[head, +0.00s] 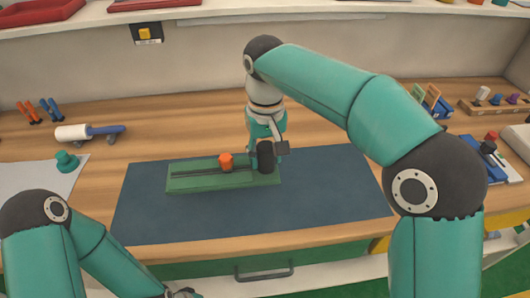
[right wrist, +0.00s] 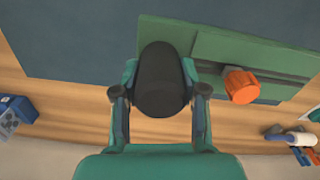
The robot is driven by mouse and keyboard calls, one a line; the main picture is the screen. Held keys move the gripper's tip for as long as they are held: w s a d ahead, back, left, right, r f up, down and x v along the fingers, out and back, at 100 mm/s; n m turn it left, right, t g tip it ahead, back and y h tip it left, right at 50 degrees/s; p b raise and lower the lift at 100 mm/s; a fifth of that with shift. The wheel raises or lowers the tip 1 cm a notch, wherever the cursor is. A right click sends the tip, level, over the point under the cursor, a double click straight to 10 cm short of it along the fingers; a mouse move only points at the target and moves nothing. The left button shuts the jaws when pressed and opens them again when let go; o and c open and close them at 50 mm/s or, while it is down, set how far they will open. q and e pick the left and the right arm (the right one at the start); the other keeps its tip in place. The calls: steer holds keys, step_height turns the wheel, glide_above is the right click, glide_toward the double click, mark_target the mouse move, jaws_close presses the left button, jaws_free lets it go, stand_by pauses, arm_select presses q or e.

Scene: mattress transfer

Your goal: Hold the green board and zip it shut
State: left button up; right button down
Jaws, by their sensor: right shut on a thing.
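The green board (head: 205,181) lies on the dark blue mat, with a dark track along its length. An orange knob (head: 226,161) stands on the track near the middle; it also shows in the right wrist view (right wrist: 240,85). A black rounded post (head: 264,157) stands at the board's right end. My right gripper (right wrist: 160,90) is shut on this black post, one finger on each side. The orange knob is apart from it. In the head view the post and my arm hide part of the board's right end. My left gripper (head: 183,293) barely shows at the bottom edge; its fingers are cut off.
The blue mat (head: 330,190) is bare around the board. A white roller (head: 75,132), a teal knob (head: 67,161) and orange-blue tools (head: 45,110) are at the left. A wooden rack (head: 485,106) with pegs is at the right.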

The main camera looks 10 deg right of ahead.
steer(key=shift+f+b, duration=3.2)
steer(key=shift+f, duration=1.65)
